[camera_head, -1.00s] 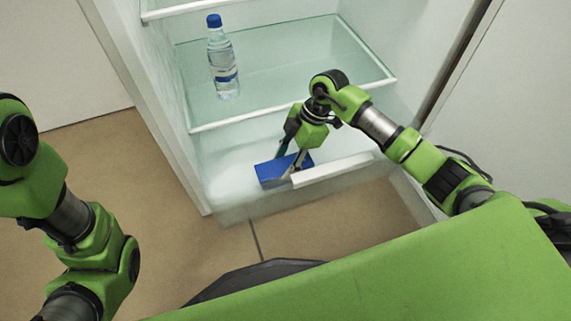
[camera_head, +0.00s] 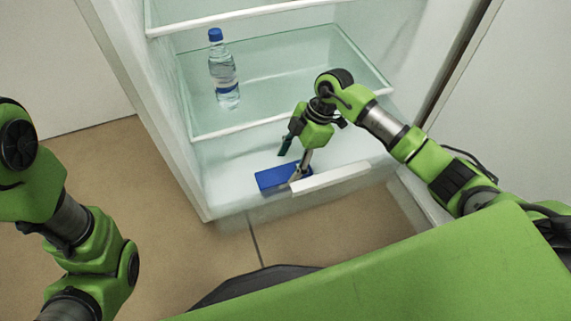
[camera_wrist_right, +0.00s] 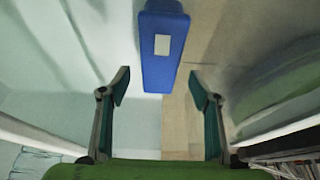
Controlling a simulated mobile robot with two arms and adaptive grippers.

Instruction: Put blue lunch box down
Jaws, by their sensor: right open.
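The blue lunch box (camera_head: 272,179) lies on the bottom of the fridge, near its front edge. It also shows in the right wrist view as a blue box (camera_wrist_right: 162,60) with a pale label, beyond and between the fingertips. My right gripper (camera_head: 294,158) is above the box with its fingers spread. In the right wrist view the gripper (camera_wrist_right: 158,88) is open and nothing is between its fingers. One finger covers part of the box in the head view. My left arm shows at the left, but its gripper is out of view.
A water bottle (camera_head: 223,72) with a blue cap stands on the glass shelf (camera_head: 290,70) above. A white front rail (camera_head: 332,178) runs just right of the box. The fridge side wall (camera_head: 160,110) stands at the left. Open brown floor (camera_head: 130,160) lies in front.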

